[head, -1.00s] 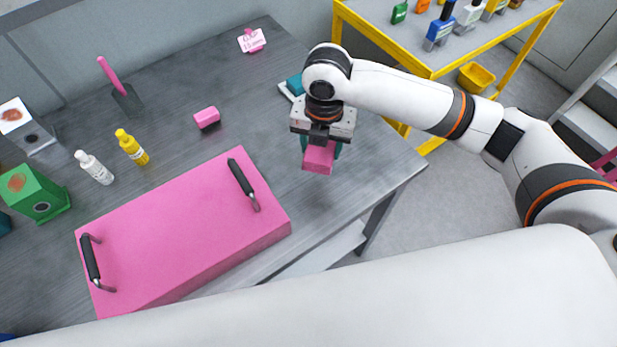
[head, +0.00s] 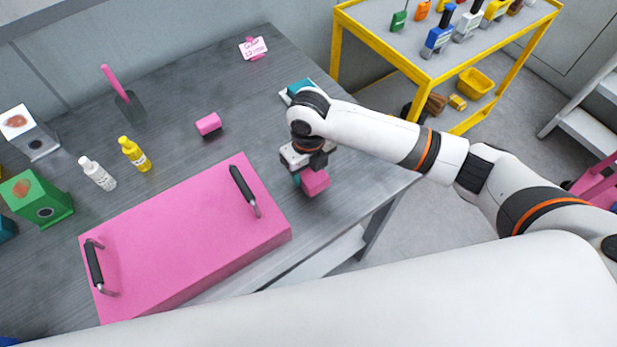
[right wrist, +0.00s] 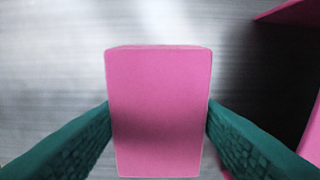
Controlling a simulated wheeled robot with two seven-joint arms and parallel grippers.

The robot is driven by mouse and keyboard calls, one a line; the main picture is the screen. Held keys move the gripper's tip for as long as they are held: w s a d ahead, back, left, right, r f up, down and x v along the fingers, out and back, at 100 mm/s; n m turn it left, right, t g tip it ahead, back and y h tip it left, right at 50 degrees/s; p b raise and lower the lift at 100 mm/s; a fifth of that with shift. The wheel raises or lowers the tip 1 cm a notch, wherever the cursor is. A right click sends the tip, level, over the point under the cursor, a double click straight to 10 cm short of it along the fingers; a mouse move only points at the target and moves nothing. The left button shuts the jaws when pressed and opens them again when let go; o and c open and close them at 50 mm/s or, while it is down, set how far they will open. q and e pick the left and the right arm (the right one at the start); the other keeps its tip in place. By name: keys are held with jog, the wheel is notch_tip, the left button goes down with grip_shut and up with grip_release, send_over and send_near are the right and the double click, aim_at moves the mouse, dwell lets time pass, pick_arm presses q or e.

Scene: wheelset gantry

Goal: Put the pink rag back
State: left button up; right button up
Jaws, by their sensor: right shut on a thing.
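A pink block-shaped piece, seemingly the pink rag (head: 316,183), is held by my right gripper (head: 306,178) over the right part of the grey table. The right wrist view shows the rag (right wrist: 158,115) between the two teal fingers of the right gripper (right wrist: 160,125), which touch its sides. It seems to be held above the tabletop; the exact gap is hard to tell. A second, similar pink block (head: 208,124) lies on the table behind the pink case. My left gripper is not in view.
The large pink case (head: 185,235) with two black handles lies left of the right gripper. Bottles (head: 134,153), a green box (head: 38,197), a pink-handled scraper (head: 122,95) and a pink label (head: 253,47) stand farther off. The grey table (head: 240,85) has free room at the back.

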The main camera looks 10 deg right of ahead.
aim_at(309, 180)
notch_tip(309, 180, down, 4)
jog(key=shift+f+p, duration=0.25)
jog(key=shift+p, duration=0.1)
jog(key=shift+f, duration=0.25)
jog(key=o, duration=1)
jog(key=shift+c, duration=0.2)
jog(key=shift+r, duration=0.2)
notch_tip(309, 180, up, 12)
jog(key=shift+b, duration=0.75)
